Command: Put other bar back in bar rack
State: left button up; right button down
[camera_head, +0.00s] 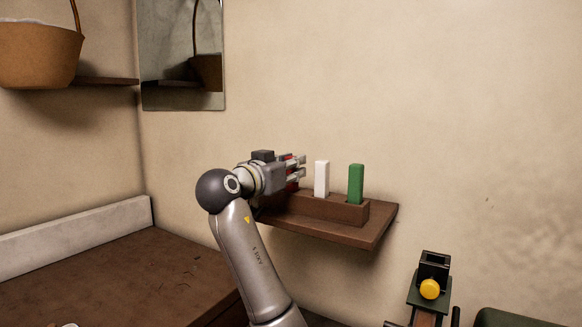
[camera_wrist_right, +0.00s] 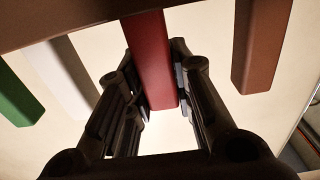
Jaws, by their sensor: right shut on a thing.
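My right gripper (camera_head: 298,166) is at the left part of the brown bar rack (camera_head: 338,210), shut on a red bar. In the right wrist view the red bar (camera_wrist_right: 150,65) sits between both fingers, its one end meeting the brown rack edge (camera_wrist_right: 75,17). I cannot tell how deep it sits in the rack. A white bar (camera_head: 322,179) and a green bar (camera_head: 356,184) stand upright in the rack to the right of my gripper. My left gripper is not in view.
The rack stands on a brown wall shelf (camera_head: 380,222). A brown bar-shaped piece (camera_wrist_right: 260,45) is on the other side of the red bar in the wrist view. A mirror (camera_head: 180,55) and a basket (camera_head: 38,55) are at upper left. A brown worktop (camera_head: 130,275) lies lower left.

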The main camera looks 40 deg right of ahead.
jog(key=c, duration=1.2)
grip_release()
jog(key=shift+a, duration=0.2)
jog(key=v, duration=1.1)
jog(key=shift+s+a, duration=0.15)
jog(key=shift+a, duration=0.15)
